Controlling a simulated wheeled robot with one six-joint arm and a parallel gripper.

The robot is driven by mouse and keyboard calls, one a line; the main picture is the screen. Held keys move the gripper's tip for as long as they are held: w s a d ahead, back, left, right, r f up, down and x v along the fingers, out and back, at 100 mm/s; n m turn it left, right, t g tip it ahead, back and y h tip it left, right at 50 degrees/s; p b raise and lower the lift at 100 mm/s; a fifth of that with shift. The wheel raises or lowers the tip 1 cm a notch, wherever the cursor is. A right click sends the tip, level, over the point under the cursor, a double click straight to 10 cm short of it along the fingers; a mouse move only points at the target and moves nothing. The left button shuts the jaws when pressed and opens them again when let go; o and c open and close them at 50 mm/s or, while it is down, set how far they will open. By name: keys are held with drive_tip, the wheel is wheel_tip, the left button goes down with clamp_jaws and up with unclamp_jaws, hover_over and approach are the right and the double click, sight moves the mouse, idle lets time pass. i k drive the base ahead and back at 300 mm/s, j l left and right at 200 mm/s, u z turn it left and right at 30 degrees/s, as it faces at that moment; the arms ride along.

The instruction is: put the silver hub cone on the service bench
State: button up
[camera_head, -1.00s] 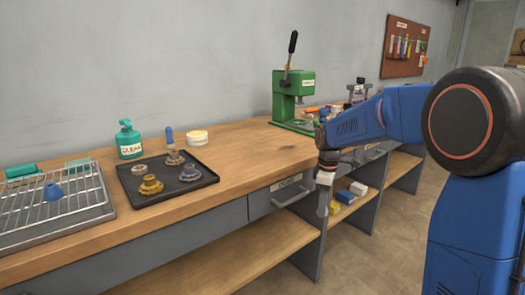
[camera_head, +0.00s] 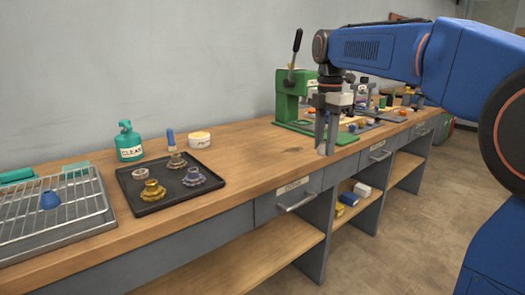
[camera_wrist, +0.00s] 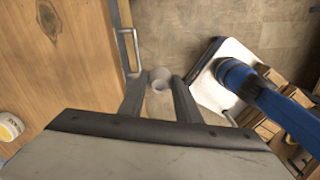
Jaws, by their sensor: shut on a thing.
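The silver hub cone (camera_wrist: 160,76) shows in the wrist view as a small grey round piece between my fingertips. My gripper (camera_wrist: 158,82) is shut on it. In the head view my gripper (camera_head: 325,148) points down near the front edge of the wooden service bench (camera_head: 265,152), and the cone is hard to tell from the fingers. In the wrist view the bench top (camera_wrist: 60,75) lies to the left, and the cone appears over the floor just outside its front edge, beside a drawer handle.
A dark tray (camera_head: 150,208) holds several hub parts. Left of it is a wire rack (camera_head: 85,215) with a blue cone (camera_head: 49,199). A green bottle (camera_head: 129,143) and a tub (camera_head: 199,139) stand behind. A green press (camera_head: 291,95) stands farther right. Bare wood lies between tray and press.

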sight(266, 155)
drive_tip(key=i+j, duration=0.7)
